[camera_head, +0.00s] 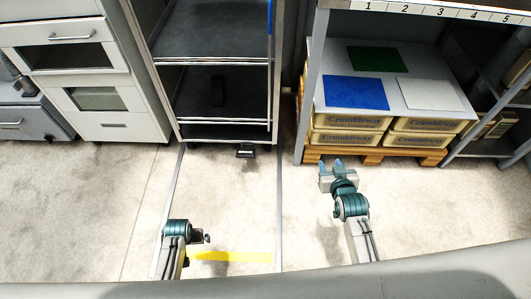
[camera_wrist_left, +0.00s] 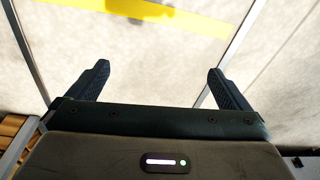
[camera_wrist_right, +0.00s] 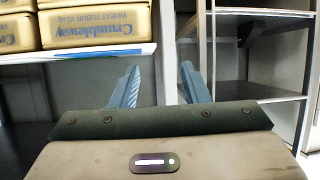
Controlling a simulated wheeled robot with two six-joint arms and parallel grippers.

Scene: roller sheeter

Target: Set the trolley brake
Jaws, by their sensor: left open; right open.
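The trolley (camera_head: 212,88) is a tall frame with dark shelves at the back centre of the head view. A small black pedal (camera_head: 245,151), which looks like its brake, juts out at floor level at its front. Whether it is up or down is too small to tell. My right gripper (camera_head: 331,163) is open and empty, to the right of the pedal and apart from it, before the pallet. My left gripper (camera_head: 207,238) is low over the floor, well in front of the trolley. Its fingers show apart and empty in the left wrist view (camera_wrist_left: 158,85).
White cabinets (camera_head: 95,85) stand left of the trolley. A yellow floor strip (camera_head: 232,257) lies near me. The floor between is clear.

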